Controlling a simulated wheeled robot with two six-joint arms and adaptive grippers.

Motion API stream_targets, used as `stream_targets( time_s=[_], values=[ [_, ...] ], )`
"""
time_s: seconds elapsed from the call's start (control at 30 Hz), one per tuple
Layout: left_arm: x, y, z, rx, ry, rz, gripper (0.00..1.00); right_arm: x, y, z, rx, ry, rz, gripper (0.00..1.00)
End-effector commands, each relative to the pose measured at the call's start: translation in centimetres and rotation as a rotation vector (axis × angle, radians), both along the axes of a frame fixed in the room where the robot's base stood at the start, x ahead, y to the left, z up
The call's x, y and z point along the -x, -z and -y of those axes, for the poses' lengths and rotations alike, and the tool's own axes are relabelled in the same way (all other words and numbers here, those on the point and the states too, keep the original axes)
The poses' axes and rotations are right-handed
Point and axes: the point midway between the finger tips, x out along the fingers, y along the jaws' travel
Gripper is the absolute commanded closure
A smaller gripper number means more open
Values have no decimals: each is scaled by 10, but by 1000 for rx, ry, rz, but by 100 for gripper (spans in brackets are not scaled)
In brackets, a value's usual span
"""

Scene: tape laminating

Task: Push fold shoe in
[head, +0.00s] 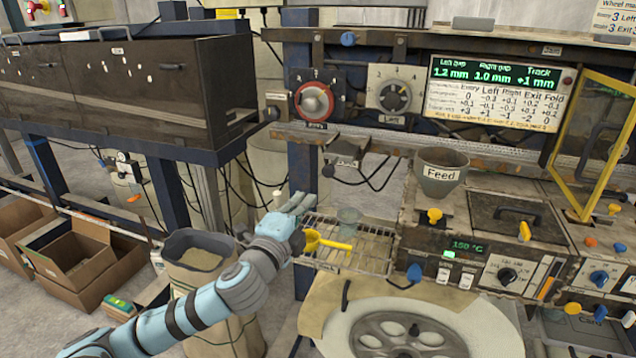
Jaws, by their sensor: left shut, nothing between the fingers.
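I cannot identify the fold shoe with certainty. A small dark grey block with a label too small to read (346,150) hangs under the front rail, left of the feed hopper; it may be the fold shoe. My left gripper (299,203) is shut and empty. It is below and left of that block, apart from it, near the left end of the wire rack. My right gripper is not in view.
The wire rack (375,262) holds a yellow scoop (325,243) and a clear cup (348,218). The feed hopper (441,172) stands to the right. Dials, a lit display (490,90) and a yellow frame (557,130) lie beyond. A sack (190,258) stands at left.

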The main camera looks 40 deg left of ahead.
Motion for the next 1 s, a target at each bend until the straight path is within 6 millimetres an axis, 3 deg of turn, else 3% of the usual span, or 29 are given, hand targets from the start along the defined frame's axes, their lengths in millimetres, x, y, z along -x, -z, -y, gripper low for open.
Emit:
stream_targets(
  time_s=[0.2,0.4,0.6,1.0],
  values=[
    [-46,-4,-15,8,-2,2,100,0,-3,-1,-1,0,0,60],
    [-77,-5,-25,4,0,0,100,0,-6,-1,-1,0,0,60],
    [-88,-4,-28,2,2,-1,100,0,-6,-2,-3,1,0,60],
    [-92,-5,-32,2,0,0,100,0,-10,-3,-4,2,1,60]
  ],
)
